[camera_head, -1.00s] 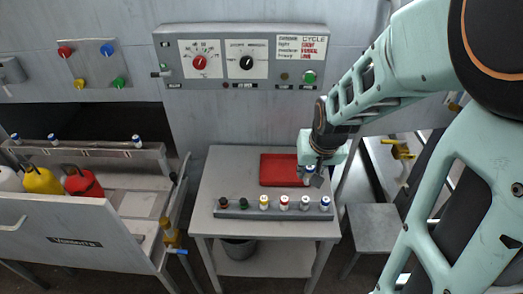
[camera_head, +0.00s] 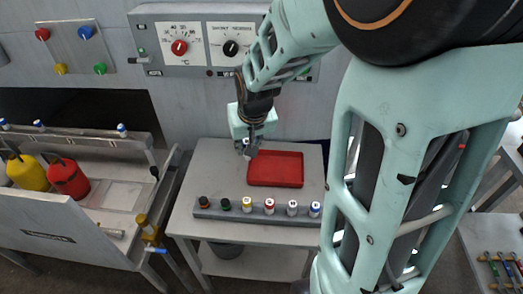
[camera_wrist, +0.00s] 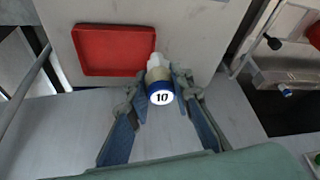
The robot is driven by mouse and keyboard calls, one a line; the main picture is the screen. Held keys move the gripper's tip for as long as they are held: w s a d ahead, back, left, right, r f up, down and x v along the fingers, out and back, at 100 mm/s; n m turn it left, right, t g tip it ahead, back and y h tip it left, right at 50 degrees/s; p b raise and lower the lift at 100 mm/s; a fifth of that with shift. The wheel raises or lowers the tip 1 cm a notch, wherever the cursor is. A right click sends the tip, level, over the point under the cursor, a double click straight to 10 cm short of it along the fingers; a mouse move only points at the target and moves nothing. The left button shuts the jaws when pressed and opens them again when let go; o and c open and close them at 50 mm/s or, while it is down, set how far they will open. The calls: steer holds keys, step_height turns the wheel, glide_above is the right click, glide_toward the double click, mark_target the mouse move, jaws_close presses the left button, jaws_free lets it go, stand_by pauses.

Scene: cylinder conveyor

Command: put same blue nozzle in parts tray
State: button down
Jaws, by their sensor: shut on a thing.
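My gripper (camera_head: 248,149) is shut on a white nozzle with a blue band (camera_wrist: 158,84); its end, marked "10", faces the wrist camera. In the head view my gripper is in the air near the back left corner of the red parts tray (camera_head: 275,170), and the nozzle shows only as a small pale shape. The tray looks empty and also shows in the wrist view (camera_wrist: 116,50), to the left of the nozzle. The nozzle is not over the tray's floor in either view.
A grey rack (camera_head: 235,213) at the table's front holds several nozzles with coloured bands, including a blue one (camera_head: 315,209) at the right end. A control panel (camera_head: 205,45) stands behind the table. A conveyor with red (camera_head: 68,178) and yellow bottles is at left.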

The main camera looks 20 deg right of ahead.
steer(key=w+a+f+b, duration=0.1)
steer(key=w+f+b, duration=0.4)
steer(key=b, duration=0.6)
steer(key=shift+f+m+b, duration=0.3)
steer(key=shift+f+b, duration=0.1)
steer(key=shift+f, duration=0.2)
glide_above(276, 171)
steer(key=f, duration=0.9)
steer(key=shift+s+a+f, duration=0.1)
steer(key=shift+a, duration=0.15)
steer(key=shift+d+f+b, duration=0.15)
steer(key=shift+f+b, duration=0.05)
steer(key=shift+f, duration=0.75)
steer(key=shift+d+f+b, duration=0.1)
steer(key=shift+f+b, duration=0.1)
steer(key=shift+f, duration=0.7)
